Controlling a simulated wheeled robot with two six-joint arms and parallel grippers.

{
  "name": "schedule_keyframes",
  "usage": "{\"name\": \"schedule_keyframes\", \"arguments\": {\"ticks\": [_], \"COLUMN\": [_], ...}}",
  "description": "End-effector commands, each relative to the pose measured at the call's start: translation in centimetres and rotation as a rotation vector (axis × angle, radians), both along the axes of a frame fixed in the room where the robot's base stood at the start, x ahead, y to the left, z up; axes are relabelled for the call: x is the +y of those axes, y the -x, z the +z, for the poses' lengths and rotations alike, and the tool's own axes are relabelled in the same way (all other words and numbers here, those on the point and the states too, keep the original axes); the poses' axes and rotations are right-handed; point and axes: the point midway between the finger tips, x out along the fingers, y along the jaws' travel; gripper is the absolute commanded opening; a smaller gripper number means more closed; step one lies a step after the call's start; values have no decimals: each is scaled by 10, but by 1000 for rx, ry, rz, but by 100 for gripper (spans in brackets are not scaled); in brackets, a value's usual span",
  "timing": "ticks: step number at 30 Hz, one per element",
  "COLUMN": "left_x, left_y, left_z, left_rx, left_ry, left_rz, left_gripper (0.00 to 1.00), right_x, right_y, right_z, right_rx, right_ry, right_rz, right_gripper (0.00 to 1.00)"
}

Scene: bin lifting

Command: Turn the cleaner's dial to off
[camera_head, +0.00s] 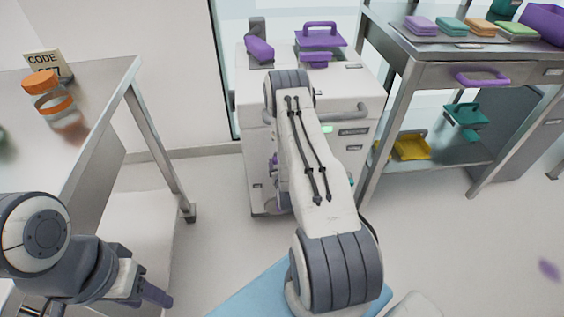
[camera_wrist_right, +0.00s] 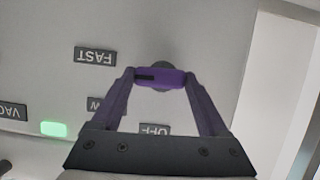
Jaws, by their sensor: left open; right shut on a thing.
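The cleaner (camera_head: 350,85) is a pale cabinet at the back centre; my right arm covers much of its front. In the right wrist view, my right gripper (camera_wrist_right: 160,78) has its purple fingers closed on the sides of the dial (camera_wrist_right: 158,77). The dial's bar is purple with a dark mark on its left part, and a grey round part shows behind it. Upside-down labels surround it: FAST (camera_wrist_right: 95,56) at upper left, one ending in W, partly hidden, at left, and OFF (camera_wrist_right: 155,128) below, partly covered. My left gripper (camera_head: 155,293) is open and empty at lower left of the head view.
A green light (camera_wrist_right: 54,129) glows beside a VAC label. A steel table (camera_head: 110,80) with an orange-lidded jar (camera_head: 42,84) stands left. A steel shelf unit (camera_head: 400,70) with coloured cloths stands right. Clear floor lies between the table and cleaner.

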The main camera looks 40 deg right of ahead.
Motion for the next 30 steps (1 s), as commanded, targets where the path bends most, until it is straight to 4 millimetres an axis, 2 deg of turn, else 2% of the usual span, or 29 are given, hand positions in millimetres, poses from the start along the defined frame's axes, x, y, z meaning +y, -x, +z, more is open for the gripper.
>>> {"name": "schedule_keyframes", "arguments": {"ticks": [14,30], "left_x": [0,0], "left_y": [0,0], "left_z": [3,-7], "left_rx": [0,0], "left_ry": [0,0], "left_rz": [0,0], "left_gripper": [50,50], "right_x": [5,8], "right_y": [-2,-4], "right_z": [0,-2], "right_rx": [237,504], "right_ry": [385,822], "right_rz": [3,2], "right_gripper": [22,22]}}
